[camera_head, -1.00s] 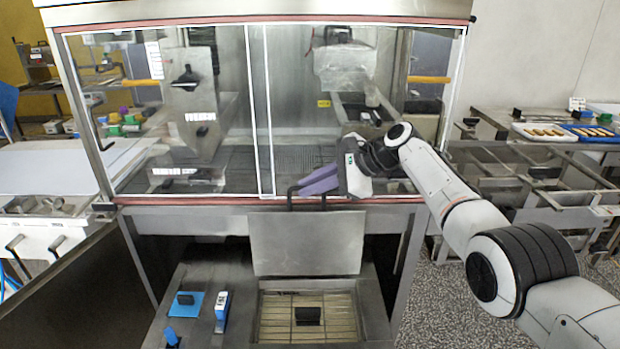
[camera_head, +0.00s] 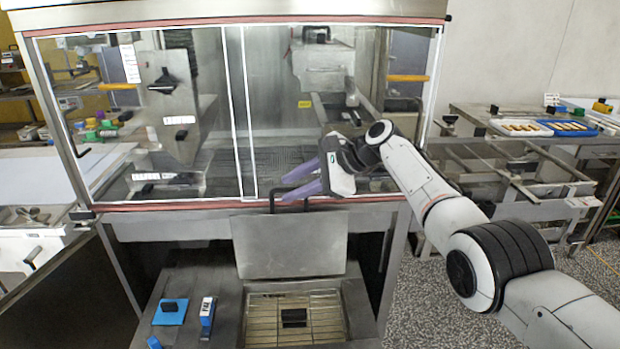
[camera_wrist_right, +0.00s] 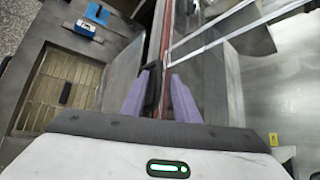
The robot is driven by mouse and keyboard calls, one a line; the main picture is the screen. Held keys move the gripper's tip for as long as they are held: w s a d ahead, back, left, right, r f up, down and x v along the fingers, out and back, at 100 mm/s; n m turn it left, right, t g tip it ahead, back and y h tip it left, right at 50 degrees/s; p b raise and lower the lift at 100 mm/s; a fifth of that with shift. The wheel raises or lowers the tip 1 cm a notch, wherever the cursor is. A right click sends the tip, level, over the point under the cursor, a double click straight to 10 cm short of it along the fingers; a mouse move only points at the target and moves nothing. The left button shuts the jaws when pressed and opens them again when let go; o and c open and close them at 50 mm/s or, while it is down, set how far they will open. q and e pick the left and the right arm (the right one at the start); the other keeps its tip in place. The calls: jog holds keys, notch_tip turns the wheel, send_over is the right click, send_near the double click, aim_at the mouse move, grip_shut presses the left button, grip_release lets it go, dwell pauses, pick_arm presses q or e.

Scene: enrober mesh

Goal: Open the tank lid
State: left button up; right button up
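The tank lid (camera_head: 290,243) is a grey metal panel that stands upright at the back of the tank opening (camera_head: 295,320). A black bar handle (camera_head: 272,200) sits at its top edge. My right gripper (camera_head: 285,187) is at this handle, its two purple fingers spread apart. In the right wrist view the open fingers (camera_wrist_right: 158,82) lie on either side of the dark handle (camera_wrist_right: 152,88), with a gap showing; contact is hard to tell. My left gripper is out of view.
A glass-fronted cabinet (camera_head: 130,205) rises right behind the lid. A dark block (camera_head: 294,317) lies on the grid in the opening. Blue items (camera_head: 170,312) sit on the deck to its left. Trays of bars (camera_head: 520,127) stand on a bench at the right.

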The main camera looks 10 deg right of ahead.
jog(key=shift+s+d+r, duration=0.2)
jog(key=shift+d+r, duration=0.1)
jog(key=shift+d, duration=0.2)
jog(key=b+v, duration=0.1)
jog(key=v, duration=0.7)
jog(key=shift+s+d+r, duration=0.2)
jog(key=shift+d+r, duration=0.05)
